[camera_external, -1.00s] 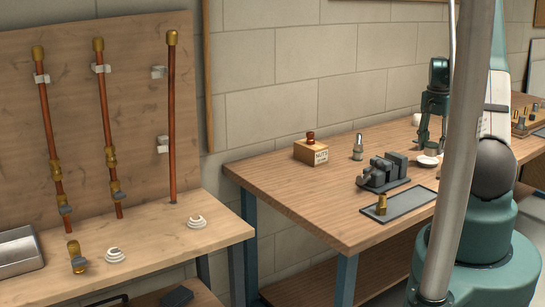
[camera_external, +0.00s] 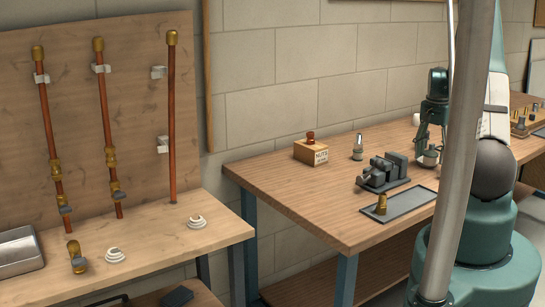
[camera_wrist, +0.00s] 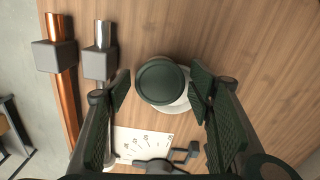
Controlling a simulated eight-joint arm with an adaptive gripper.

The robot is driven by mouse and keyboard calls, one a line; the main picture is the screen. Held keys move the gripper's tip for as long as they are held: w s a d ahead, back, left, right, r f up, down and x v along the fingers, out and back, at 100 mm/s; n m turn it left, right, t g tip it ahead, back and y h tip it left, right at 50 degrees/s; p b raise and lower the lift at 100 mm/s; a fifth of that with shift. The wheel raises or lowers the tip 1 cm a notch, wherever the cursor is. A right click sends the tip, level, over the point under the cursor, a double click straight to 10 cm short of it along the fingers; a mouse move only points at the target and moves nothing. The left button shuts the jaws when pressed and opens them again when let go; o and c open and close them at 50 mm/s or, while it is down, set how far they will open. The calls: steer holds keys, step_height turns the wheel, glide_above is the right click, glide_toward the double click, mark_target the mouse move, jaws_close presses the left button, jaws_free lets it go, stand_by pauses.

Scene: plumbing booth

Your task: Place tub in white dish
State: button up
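The tub (camera_wrist: 162,82) shows in the wrist view as a round, dark green top between my fingers. The white dish (camera_wrist: 181,104) shows as a pale rim under its lower right side. The tub appears to sit in the dish, though most of the dish is hidden. My gripper (camera_wrist: 160,92) is open around the tub, with a narrow gap at the left finger and little gap at the right.
In the wrist view, a copper pipe (camera_wrist: 68,95) and a grey pipe (camera_wrist: 102,32) lie left, and a white card (camera_wrist: 135,143) lies below. In the external view, a grey vise (camera_external: 383,173), a flat tray (camera_external: 412,203) and a nuts box (camera_external: 311,152) stand nearby.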

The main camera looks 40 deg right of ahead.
mark_target(431, 152)
steer(key=shift+r, duration=0.25)
step_height(431, 152, up, 12)
stand_by(1.0)
steer(key=shift+f, duration=0.1)
stand_by(0.5)
